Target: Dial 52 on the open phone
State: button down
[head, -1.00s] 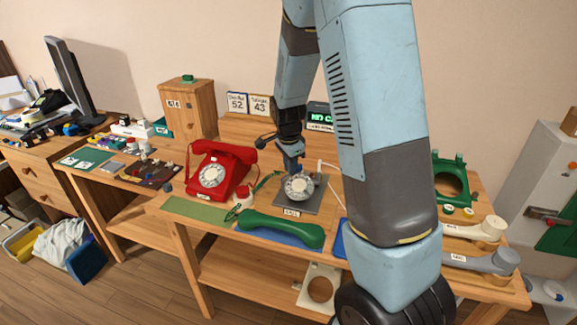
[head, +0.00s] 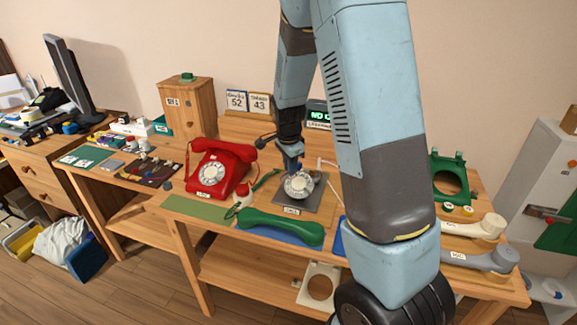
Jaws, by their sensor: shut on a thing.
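The open phone is a dark grey base (head: 313,203) with a bare, light rotary dial (head: 298,186) on the bench, in front of my arm. My gripper (head: 290,150) points down just above the far edge of the dial. The dial numbers are too small to read.
A red dial phone (head: 213,174) stands to the left. A green handset (head: 280,228) lies in front on a blue mat. A display (head: 319,115) with green text is partly hidden by my arm. Pale (head: 478,227) and grey (head: 482,260) handsets lie right.

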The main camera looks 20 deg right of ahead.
jog(key=shift+w+f, duration=0.1)
jog(key=shift+f, duration=0.2)
jog(key=shift+d, duration=0.15)
dwell(0.4)
jog(key=shift+w+d+r, duration=0.1)
jog(key=shift+d+r, duration=0.1)
jog(key=shift+d, duration=0.3)
jog(key=shift+d+r, duration=0.15)
jog(key=shift+d, duration=0.6)
jog(key=shift+s+d, duration=0.35)
jog(key=shift+d, duration=0.05)
jog(key=shift+s, duration=0.1)
dwell(0.3)
